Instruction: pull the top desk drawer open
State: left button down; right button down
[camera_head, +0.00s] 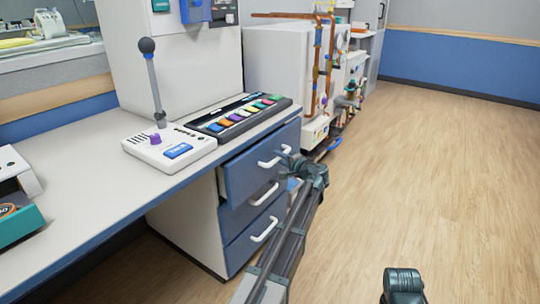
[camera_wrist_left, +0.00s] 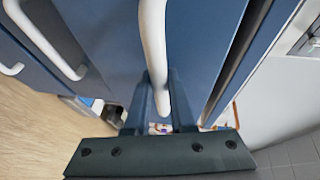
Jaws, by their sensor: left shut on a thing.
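The desk's blue top drawer (camera_head: 245,172) has a white bar handle (camera_head: 268,163). Its front seems to stand slightly out from the desk, with a narrow gap along its edge in the left wrist view. My left gripper (camera_head: 292,158) is at the right end of this handle. In the left wrist view the two fingers (camera_wrist_left: 158,105) are shut around the white handle (camera_wrist_left: 153,45). A dark part of my right arm (camera_head: 403,285) shows at the bottom edge; its fingers cannot be made out.
Two lower blue drawers with white handles (camera_head: 264,229) sit below. On the desk are a white console with a lever (camera_head: 170,146) and a panel of coloured keys (camera_head: 240,117). Copper-piped equipment (camera_head: 318,70) stands behind. The wooden floor (camera_head: 430,170) at right is clear.

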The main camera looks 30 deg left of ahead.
pick_arm(q)
jog(key=s+d, duration=0.2)
jog(key=d, duration=2.5)
jog(key=shift+d, duration=0.35)
jog(key=shift+s, duration=0.1)
jog(key=c, duration=0.8)
grip_release()
jog(key=shift+o, duration=0.2)
pick_arm(e)
jog(key=shift+d, duration=0.15)
